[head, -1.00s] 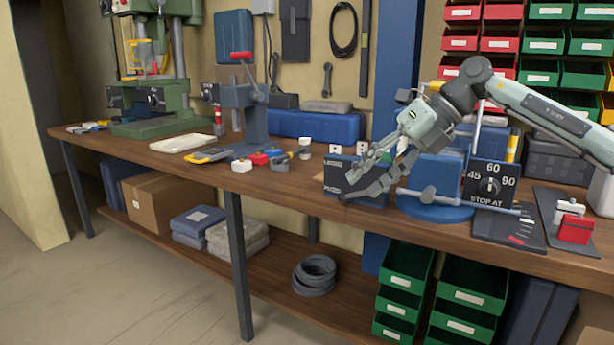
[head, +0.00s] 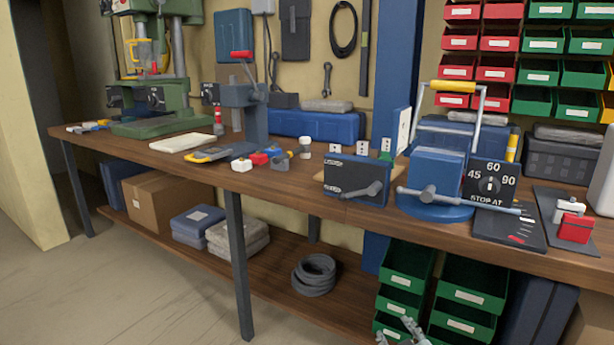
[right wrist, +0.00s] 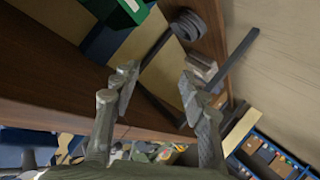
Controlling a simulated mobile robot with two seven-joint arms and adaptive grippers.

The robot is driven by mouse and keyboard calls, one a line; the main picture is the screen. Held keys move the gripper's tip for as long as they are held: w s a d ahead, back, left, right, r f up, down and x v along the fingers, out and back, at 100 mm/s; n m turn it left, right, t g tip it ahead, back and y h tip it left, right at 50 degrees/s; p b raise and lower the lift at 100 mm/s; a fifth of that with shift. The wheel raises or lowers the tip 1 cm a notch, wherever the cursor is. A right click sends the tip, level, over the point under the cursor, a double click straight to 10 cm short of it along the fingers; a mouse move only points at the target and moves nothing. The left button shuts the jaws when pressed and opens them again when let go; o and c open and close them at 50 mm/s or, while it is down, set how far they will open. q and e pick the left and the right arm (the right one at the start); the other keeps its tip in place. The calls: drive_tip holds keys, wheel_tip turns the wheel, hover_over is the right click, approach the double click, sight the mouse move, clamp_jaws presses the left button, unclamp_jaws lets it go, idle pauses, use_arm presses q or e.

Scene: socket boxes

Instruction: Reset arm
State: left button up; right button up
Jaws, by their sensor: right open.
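My right gripper (head: 396,333) is at the bottom edge of the head view, in front of the green bins below the bench; only its fingertips show. In the right wrist view my right gripper (right wrist: 158,78) is open, its fingers apart with nothing held between them. My left gripper is not in view. A dark box with a grey lever (head: 357,182) stands at the front of the wooden bench (head: 290,195), with nothing touching it. A blue vise-like device (head: 437,180) stands just right of it.
Green bins (head: 402,285) and a coiled hose (head: 314,275) are on the lower shelf. A drill press (head: 150,100) stands at the left. The floor in front is clear.

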drive_tip(key=s+d+f+m+g, duration=0.1)
drive_tip(key=s+d+f+g, duration=0.1)
drive_tip(key=s+f, duration=0.4)
drive_tip(key=s+d+f+m+g+h, duration=0.1)
drive_tip(key=s+f+g, duration=0.4)
drive_tip(key=s, duration=0.9)
drive_tip(key=s+d+f+m+g, duration=0.2)
drive_tip(key=s+d+f+g, duration=0.1)
drive_tip(key=s+f, duration=0.5)
drive_tip(key=shift+s+d+m+h, duration=0.3)
drive_tip(key=shift+s+d+m, duration=0.1)
drive_tip(key=shift+s+d, duration=0.5)
drive_tip(key=shift+w+f+g, duration=0.1)
drive_tip(key=shift+g, duration=0.2)
